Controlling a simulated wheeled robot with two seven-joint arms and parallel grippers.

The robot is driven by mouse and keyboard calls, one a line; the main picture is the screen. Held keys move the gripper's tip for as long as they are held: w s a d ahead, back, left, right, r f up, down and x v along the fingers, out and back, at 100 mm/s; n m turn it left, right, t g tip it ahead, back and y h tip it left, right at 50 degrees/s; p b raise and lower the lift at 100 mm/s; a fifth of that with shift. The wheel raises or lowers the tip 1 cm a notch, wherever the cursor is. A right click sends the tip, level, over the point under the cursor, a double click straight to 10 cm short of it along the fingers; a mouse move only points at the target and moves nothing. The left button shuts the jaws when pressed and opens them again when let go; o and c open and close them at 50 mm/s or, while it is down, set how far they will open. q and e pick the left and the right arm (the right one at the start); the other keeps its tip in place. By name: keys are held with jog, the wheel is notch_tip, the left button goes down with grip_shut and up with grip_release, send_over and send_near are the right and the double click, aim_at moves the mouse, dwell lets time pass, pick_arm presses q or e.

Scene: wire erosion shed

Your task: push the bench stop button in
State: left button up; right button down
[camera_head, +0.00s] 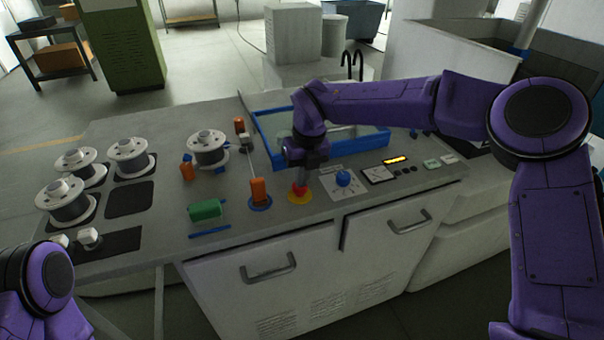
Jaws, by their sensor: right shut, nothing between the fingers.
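The bench stop button (300,191) is red and sits on a round yellow base (299,198) near the front edge of the grey bench top. My right gripper (299,182) points down directly over the button, with its fingers shut and empty. Its fingertips are at or just above the red cap. The gripper partly covers the button, so I cannot tell whether they touch or how deep the cap sits. A purple part of my left arm shows at the lower left, but its gripper is not in view.
Several wire spools stand on the left. A blue-framed tray (263,142) lies behind.

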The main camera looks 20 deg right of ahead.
jog(key=shift+s+d+f, duration=0.1)
jog(key=shift+s+f, duration=0.05)
jog(key=shift+f, duration=0.5)
jog(key=shift+s+r, duration=0.1)
jog(key=shift+s, duration=0.05)
jog(key=shift+f, duration=0.2)
jog(key=r+p, duration=0.2)
jog(key=r, duration=0.1)
jog(key=r+p, duration=0.2)
jog(key=shift+w+r, duration=0.1)
jog(key=shift+w, duration=0.2)
notch_tip(320, 180, up, 10)
jog(key=s+d+b, duration=0.1)
jog(key=b, duration=0.1)
jog(key=shift+s, duration=0.15)
jog(key=shift+d, duration=0.1)
